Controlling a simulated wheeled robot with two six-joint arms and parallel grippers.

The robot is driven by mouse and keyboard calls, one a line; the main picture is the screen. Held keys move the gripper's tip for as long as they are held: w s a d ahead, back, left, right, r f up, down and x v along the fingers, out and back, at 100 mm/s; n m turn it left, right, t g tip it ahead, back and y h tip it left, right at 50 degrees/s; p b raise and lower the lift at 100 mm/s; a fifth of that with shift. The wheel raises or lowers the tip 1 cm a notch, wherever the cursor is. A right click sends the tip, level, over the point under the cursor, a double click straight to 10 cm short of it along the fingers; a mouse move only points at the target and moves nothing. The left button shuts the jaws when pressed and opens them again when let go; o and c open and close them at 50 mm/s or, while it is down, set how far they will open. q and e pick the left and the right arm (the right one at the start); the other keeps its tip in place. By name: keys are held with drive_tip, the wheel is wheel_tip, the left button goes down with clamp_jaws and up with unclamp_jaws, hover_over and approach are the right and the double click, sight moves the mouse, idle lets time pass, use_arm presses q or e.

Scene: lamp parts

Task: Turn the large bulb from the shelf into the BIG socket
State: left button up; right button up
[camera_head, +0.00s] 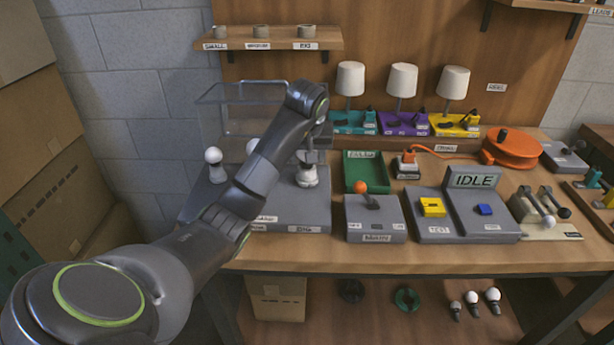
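My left arm reaches in from the lower left, and my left gripper (308,163) points down over the part of the grey socket block labelled BIG (304,215). A white, rounded piece (307,177) stands there, right under or between the fingertips. I cannot tell whether it is a bulb or part of the socket, or whether the fingers touch it. Two white bulbs stand upright to the left: one in full view (213,162), one partly behind my arm (252,146). Three bulbs of differing size (473,301) stand on the low shelf. My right gripper is out of view.
A clear-walled box (233,110) stands behind the block. To the right are a green tray (363,168), an orange-knobbed lever box (375,215) and a test unit reading IDLE (474,181). Three lamps (403,80) stand behind.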

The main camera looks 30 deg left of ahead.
use_arm(q)
drive_tip(key=shift+c, duration=1.2)
drive_tip(key=shift+a+f+m+h+b, duration=0.15)
drive_tip(key=shift+m+h+b, duration=0.2)
drive_tip(key=shift+m, duration=0.65)
drive_tip(key=m, duration=0.2)
drive_tip(key=m+h+b, duration=0.1)
drive_tip(key=shift+m+t+h+b, duration=0.25)
drive_tip(key=shift+m+t+b, duration=0.05)
drive_tip(key=shift+m+t, duration=0.1)
drive_tip(key=shift+m, duration=0.6)
drive_tip(key=o, duration=0.7)
drive_tip(key=shift+d, duration=0.2)
